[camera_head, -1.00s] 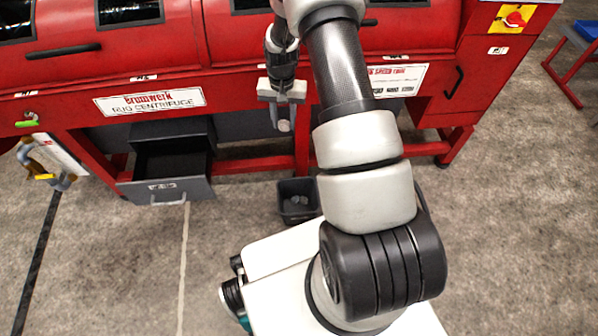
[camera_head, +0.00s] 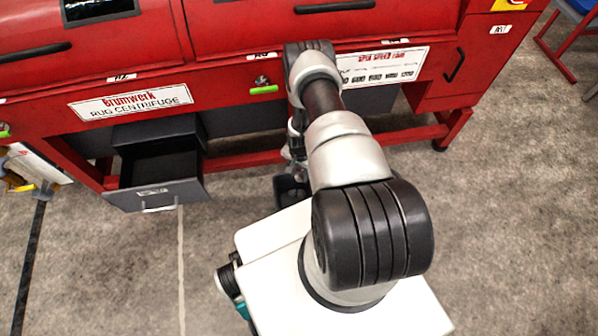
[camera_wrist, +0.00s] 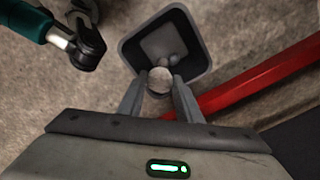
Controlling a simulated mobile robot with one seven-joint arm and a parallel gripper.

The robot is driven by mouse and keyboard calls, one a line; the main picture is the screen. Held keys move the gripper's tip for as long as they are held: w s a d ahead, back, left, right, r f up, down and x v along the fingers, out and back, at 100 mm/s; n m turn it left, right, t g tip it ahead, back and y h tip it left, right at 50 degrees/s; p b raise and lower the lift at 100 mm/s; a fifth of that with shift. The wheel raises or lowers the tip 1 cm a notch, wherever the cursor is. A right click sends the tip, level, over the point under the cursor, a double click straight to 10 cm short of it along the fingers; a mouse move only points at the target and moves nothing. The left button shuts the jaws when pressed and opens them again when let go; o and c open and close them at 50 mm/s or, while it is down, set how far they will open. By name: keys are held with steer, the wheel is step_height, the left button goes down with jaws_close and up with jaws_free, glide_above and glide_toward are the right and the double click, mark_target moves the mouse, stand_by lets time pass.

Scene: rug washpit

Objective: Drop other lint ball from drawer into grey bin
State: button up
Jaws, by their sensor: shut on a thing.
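My gripper (camera_wrist: 159,88) is shut on a round grey lint ball (camera_wrist: 159,80) in the wrist view. The ball is between the fingertips, over the near side of the grey bin (camera_wrist: 134,50). The bin stands on the floor, with a pale bottom and one or more small grey lumps (camera_wrist: 174,59) inside. In the head view the bin (camera_head: 287,190) is mostly hidden by my arm, and the fingertips are hidden too. The grey drawer (camera_head: 157,195) is pulled open at the left, and its dark inside looks empty from here.
The red rug centrifuge (camera_head: 230,50) stands behind, with its low red frame bar (camera_wrist: 245,82) running close beside the bin in the wrist view. Carpeted floor (camera_head: 500,230) is open at the right. Coloured tools (camera_head: 25,170) hang at the far left.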

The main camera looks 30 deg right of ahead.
mark_target(300, 180)
step_height(300, 180, down, 5)
steer(key=b, duration=0.3)
steer(key=shift+r, duration=0.1)
steer(key=o, duration=1.1)
steer(key=shift+r, duration=0.1)
step_height(300, 180, up, 17)
steer(key=p, duration=0.5)
steer(key=shift+r+p, duration=0.1)
steer(key=shift+p, duration=0.2)
